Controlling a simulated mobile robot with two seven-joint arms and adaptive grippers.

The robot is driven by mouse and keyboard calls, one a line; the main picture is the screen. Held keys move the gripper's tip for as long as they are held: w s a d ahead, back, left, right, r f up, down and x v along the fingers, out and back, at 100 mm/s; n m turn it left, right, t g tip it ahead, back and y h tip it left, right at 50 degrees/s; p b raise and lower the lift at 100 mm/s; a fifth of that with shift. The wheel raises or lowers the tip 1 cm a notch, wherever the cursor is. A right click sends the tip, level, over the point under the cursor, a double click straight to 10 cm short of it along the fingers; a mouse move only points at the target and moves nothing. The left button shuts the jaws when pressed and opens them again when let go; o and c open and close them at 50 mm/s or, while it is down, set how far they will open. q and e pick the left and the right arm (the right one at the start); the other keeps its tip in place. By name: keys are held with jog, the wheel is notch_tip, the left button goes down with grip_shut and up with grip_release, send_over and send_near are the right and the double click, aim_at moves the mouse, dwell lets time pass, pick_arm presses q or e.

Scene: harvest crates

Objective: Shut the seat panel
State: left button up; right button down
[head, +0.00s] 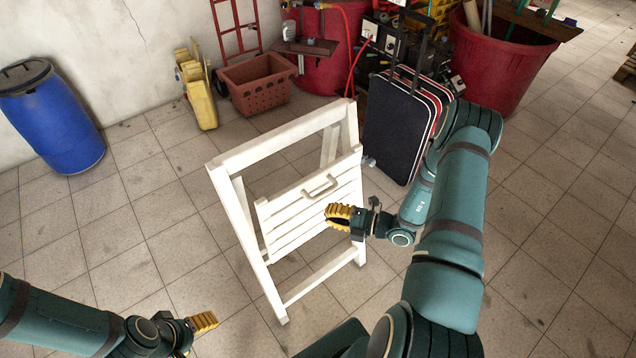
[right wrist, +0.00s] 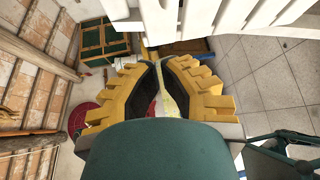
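My right gripper (head: 332,215) is in front of the panel's right part, below and right of the handle. Its yellow fingers are nearly together in the right wrist view (right wrist: 158,65), with nothing seen held. White slats also show at the top right there (right wrist: 235,15). My left gripper (head: 198,337) is low at the left, away from the chair, with its fingers apart and empty.
A dark suitcase (head: 400,125) stands close behind the chair's right side. A brick-red crate (head: 258,85), a yellow folded item (head: 201,95) and red tubs (head: 500,65) are farther back. A blue barrel (head: 55,115) stands at the left. Tiled floor left of the chair is clear.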

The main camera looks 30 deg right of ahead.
aim_at(318, 176)
jog(key=s+d+r+m+t+h+b, duration=0.25)
jog(key=d+m+t+h, duration=0.2)
jog(key=m+h, duration=0.35)
jog(key=shift+n+t+h, duration=0.35)
jog(key=shift+n+h, duration=0.15)
jog(key=w, duration=0.4)
jog(key=w+a+b, duration=0.1)
jog(key=w, duration=0.4)
jog(key=w+b, duration=0.1)
jog(key=w, duration=0.4)
jog(key=shift+a+r, duration=0.2)
jog(key=shift+a, duration=0.05)
pick_arm(q)
notch_tip(318, 176, down, 5)
jog(key=shift+f, duration=0.2)
